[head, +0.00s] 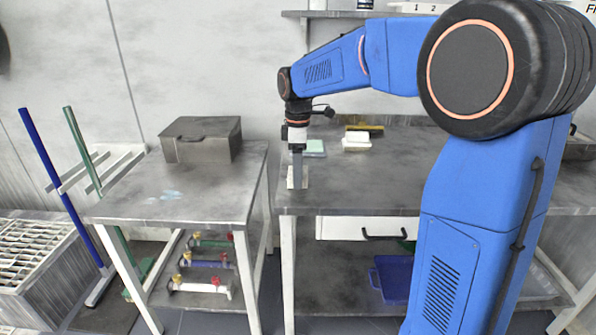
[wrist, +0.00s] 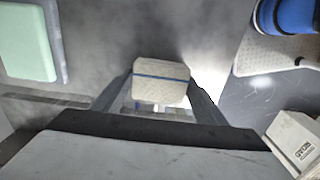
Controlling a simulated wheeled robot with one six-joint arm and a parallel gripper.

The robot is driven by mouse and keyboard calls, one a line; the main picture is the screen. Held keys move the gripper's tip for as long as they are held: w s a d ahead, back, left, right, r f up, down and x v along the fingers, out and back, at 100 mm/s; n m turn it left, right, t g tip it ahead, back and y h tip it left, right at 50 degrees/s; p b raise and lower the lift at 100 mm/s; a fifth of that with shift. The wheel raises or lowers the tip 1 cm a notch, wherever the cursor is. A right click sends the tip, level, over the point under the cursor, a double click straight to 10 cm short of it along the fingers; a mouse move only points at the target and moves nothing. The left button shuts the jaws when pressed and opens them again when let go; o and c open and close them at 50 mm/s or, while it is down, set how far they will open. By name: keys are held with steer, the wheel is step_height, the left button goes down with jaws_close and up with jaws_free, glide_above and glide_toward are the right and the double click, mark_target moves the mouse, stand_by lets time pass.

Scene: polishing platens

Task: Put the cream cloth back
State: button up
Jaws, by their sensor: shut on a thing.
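The cream cloth (wrist: 160,68), a folded pad with a blue stripe, sits between the two fingers of my gripper (wrist: 160,98) in the wrist view. My gripper is shut on it. In the head view my gripper (head: 297,178) points straight down over the left end of the grey workbench (head: 350,190). A small pale piece shows on both sides of its tip, close to the bench top. I cannot tell whether the cloth touches the bench. A pale frame-like thing shows partly behind the cloth in the wrist view.
A mint-green pad (head: 314,146) lies behind my gripper, with a pale block (head: 356,140) and a yellow-edged brush (head: 365,128) to its right. A lower table (head: 180,195) with a grey lidded box (head: 201,140) stands left across a gap. The bench's front middle is clear.

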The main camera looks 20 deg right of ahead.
steer(key=o, duration=1)
steer(key=shift+f, duration=0.1)
step_height(320, 180, up, 12)
steer(key=s+d+f+m+t, duration=0.15)
steer(key=s+m, duration=0.25)
steer(key=s, duration=0.6)
steer(key=s+d+f+m+t, duration=0.1)
steer(key=s+d+f+m, duration=0.25)
steer(key=s, duration=0.55)
steer(key=s+d+f+m+t, duration=0.2)
steer(key=s+f+m, duration=0.5)
steer(key=s+f, duration=0.3)
steer(key=s, duration=0.4)
steer(key=shift+s+f, duration=0.2)
steer(key=shift+f, duration=0.2)
